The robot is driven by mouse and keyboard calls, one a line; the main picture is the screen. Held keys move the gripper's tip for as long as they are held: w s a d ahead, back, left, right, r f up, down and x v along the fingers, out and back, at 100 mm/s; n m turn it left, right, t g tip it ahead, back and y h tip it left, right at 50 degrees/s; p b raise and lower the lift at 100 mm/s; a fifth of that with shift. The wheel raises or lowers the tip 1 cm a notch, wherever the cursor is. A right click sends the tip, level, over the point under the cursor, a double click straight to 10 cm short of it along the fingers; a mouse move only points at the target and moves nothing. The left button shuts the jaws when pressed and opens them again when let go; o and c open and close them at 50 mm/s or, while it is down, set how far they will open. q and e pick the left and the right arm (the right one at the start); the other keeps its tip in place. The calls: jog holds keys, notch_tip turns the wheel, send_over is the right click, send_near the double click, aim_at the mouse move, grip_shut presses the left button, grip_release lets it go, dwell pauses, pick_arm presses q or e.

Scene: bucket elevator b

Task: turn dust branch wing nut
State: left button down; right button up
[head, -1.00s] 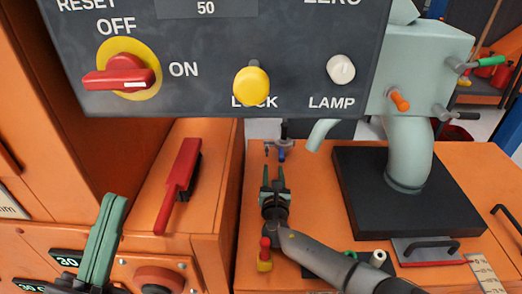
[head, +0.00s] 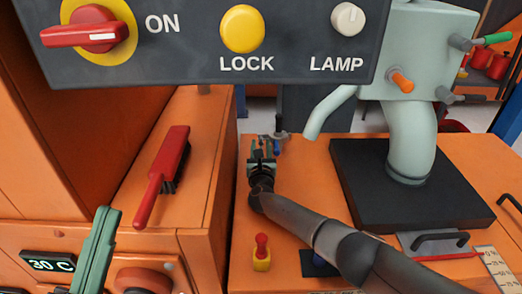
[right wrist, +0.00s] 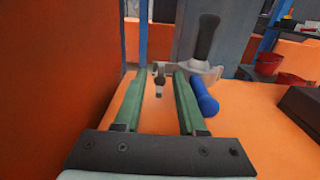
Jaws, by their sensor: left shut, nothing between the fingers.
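A small grey metal piece (right wrist: 158,80), probably the wing nut, stands between the fingertips in the right wrist view, with space on both sides. Behind it is a grey bracket with a black handle (right wrist: 208,38), and a blue cylinder (right wrist: 204,95) lies just right of the right finger. My right gripper (head: 261,145) is open at the far left of the orange bench top, in front of this fitting; its fingers hide most of the fitting in the head view. My left gripper (head: 105,220) has green fingers shut together, empty, at the lower left.
A dark control panel (head: 200,65) hangs across the top. A red-handled brush (head: 162,175) lies on the left orange cabinet. A pale pipe elbow (head: 408,140) on a black base stands right. A red-and-yellow knob (head: 261,255) sits near my right arm. An orange wall (right wrist: 60,70) is close left.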

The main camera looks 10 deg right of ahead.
jog(key=shift+c, duration=0.2)
grip_shut()
dwell(0.4)
